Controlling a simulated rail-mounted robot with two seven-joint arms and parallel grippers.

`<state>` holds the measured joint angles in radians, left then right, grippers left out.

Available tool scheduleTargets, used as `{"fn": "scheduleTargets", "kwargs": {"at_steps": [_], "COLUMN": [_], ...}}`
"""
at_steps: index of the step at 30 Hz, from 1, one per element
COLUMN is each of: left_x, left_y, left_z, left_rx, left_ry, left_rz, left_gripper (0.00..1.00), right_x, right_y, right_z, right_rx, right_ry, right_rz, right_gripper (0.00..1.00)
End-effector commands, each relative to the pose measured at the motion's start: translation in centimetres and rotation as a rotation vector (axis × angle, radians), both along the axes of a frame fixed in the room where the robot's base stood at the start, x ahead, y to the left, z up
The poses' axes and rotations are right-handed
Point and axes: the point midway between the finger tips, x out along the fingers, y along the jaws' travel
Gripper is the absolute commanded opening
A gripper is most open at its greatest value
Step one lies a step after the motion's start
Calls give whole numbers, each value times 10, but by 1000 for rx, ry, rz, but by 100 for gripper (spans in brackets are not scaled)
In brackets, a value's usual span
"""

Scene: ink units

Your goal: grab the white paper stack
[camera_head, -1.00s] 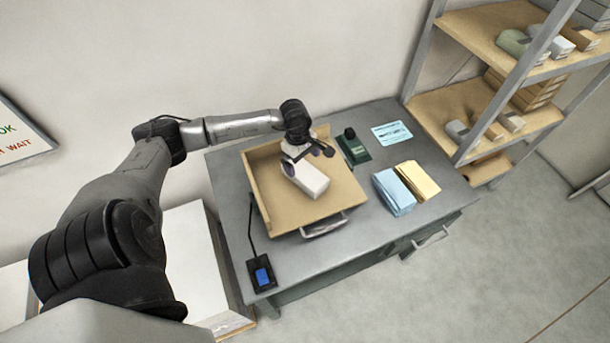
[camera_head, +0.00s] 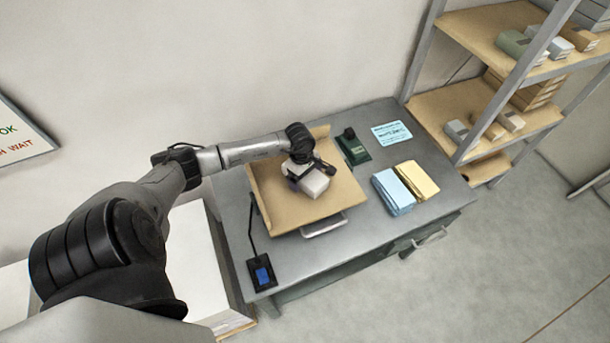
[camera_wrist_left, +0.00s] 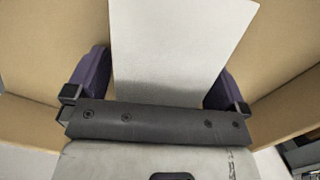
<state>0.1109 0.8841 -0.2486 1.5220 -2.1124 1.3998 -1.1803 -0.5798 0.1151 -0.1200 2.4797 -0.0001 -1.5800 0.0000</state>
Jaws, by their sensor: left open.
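The white paper stack (camera_head: 315,184) lies in the tan tray (camera_head: 284,212) on the grey table. My left gripper (camera_head: 308,178) is low over the stack and hides its far part. In the left wrist view the white stack (camera_wrist_left: 175,50) runs between the two purple fingers of my left gripper (camera_wrist_left: 160,88). The fingers are open, one on each side of the stack. I cannot tell whether they touch it. My right gripper is not in view.
Blue (camera_head: 393,192) and yellow (camera_head: 417,180) paper stacks lie right of the tray. A green device (camera_head: 353,147) and a light blue card (camera_head: 391,132) are behind them. A shelf rack (camera_head: 462,112) stands at the right.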

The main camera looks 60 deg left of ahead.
Motion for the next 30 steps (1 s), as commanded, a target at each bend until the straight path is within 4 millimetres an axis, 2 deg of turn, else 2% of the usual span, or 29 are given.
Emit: {"fn": "scheduleTargets", "kwargs": {"at_steps": [4, 24, 30], "left_x": [0, 0, 1], "left_y": [0, 0, 0], "left_z": [0, 1, 2], "left_rx": [0, 1, 1], "left_ry": [0, -2, -2], "left_rz": [0, -1, -1], "left_gripper": [98, 34, 32], "right_x": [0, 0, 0], "right_y": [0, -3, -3], "right_z": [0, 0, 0], "right_rx": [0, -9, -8], "right_ry": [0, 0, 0], "right_rz": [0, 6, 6], "right_gripper": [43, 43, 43]}}
